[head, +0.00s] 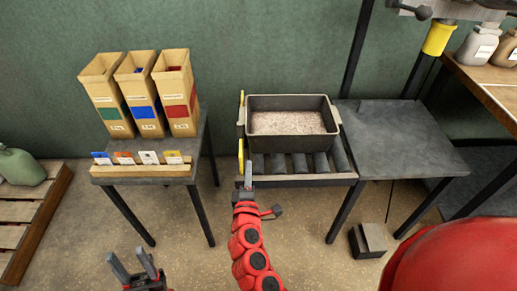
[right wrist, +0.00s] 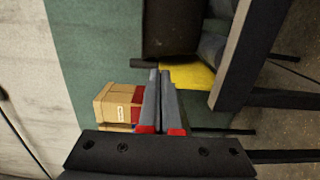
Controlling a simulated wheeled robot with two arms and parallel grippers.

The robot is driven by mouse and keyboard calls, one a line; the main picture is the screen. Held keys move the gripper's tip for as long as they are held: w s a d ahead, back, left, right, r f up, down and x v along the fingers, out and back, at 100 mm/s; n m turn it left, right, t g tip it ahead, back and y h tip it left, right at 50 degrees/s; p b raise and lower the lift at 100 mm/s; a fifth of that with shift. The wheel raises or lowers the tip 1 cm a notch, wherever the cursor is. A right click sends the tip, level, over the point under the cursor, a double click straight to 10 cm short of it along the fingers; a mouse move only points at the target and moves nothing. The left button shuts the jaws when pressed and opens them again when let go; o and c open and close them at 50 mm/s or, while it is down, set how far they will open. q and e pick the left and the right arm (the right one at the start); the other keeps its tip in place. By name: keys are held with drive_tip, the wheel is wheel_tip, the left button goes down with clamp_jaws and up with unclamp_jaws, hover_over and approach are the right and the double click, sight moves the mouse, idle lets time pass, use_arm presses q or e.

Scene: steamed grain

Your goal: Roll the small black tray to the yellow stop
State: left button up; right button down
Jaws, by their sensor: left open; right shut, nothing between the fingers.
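The small black tray (head: 291,103), filled with pale grain (head: 287,122), sits upright on the roller stand (head: 302,180) in the head view. Its left end is close beside the yellow stop (head: 241,150) at the stand's left edge; I cannot tell whether they touch. My right gripper (head: 249,170) is shut and empty at the stand's front left corner, in front of the tray. In the right wrist view its fingertips (right wrist: 160,78) are near the yellow stop (right wrist: 190,76), with the dark tray (right wrist: 170,28) beyond. My left gripper (head: 133,268) is open and empty, low at the left.
A small table (head: 184,181) at the left holds tall label-marked boxes (head: 145,95) and a card rack (head: 142,171). A bare grey table (head: 410,145) adjoins the roller stand on the right. A dark block (head: 368,240) lies on the floor.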

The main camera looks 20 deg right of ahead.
sight(259, 141)
drive_tip(key=x, duration=0.6)
drive_tip(key=shift+r, duration=0.15)
drive_tip(key=d, duration=0.1)
drive_tip(key=w+d, duration=0.1)
drive_tip(key=d, duration=0.1)
drive_tip(key=shift+w+p, duration=0.1)
drive_tip(key=shift+p, duration=0.25)
drive_tip(key=shift+w+d, duration=0.15)
drive_tip(key=shift+d, duration=0.1)
